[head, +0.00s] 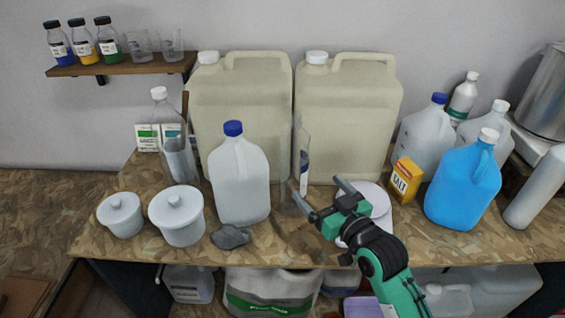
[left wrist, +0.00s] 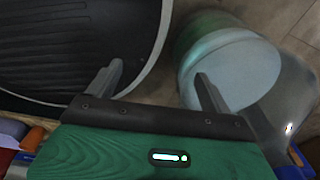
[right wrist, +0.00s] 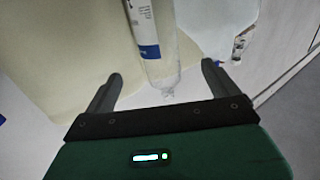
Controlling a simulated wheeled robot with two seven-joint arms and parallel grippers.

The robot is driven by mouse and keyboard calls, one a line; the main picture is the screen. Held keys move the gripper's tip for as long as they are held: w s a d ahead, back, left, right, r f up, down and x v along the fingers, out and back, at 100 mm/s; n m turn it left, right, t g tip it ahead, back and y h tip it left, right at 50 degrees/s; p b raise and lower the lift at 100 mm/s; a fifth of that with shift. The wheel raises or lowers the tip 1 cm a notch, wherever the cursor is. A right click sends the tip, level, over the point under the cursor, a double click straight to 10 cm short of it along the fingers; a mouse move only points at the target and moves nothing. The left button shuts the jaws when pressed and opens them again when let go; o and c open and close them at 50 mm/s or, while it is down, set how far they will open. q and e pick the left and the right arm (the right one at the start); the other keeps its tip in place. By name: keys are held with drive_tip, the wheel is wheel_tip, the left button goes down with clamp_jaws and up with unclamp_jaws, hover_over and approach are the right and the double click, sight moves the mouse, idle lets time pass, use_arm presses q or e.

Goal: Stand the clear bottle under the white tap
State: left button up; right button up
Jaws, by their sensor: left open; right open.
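A clear bottle (head: 303,165) with a white and blue label stands on the bench in front of the gap between the two large beige drums. My right gripper (head: 319,189) is open, just right of and in front of it. In the right wrist view the bottle (right wrist: 155,45) lies ahead between the open fingers, and I see no grip on it. My left gripper (left wrist: 160,72) is open and empty, and is outside the head view. I cannot make out the white tap; the bottle and jugs cover parts of the drum fronts.
The left drum (head: 240,95) and right drum (head: 350,110) stand at the back. A white jug (head: 240,180) stands left of the bottle. A round white object (head: 375,200) is partly behind my right gripper. A yellow salt box (head: 404,181) and blue jug (head: 463,187) stand right.

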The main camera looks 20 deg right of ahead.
sight(302, 168)
drive_tip(key=p+x, duration=0.2)
drive_tip(key=x, duration=0.6)
drive_tip(key=shift+r, duration=0.15)
drive_tip(key=shift+w+p, duration=0.3)
drive_tip(key=shift+p, duration=0.2)
drive_tip(key=shift+f+p+x, duration=0.15)
drive_tip(key=shift+p+x, duration=0.4)
drive_tip(key=shift+x, duration=0.6)
drive_tip(key=shift+f+p+x, duration=0.15)
drive_tip(key=shift+p+x, duration=0.35)
drive_tip(key=shift+x, duration=0.7)
drive_tip(key=c, duration=1.1)
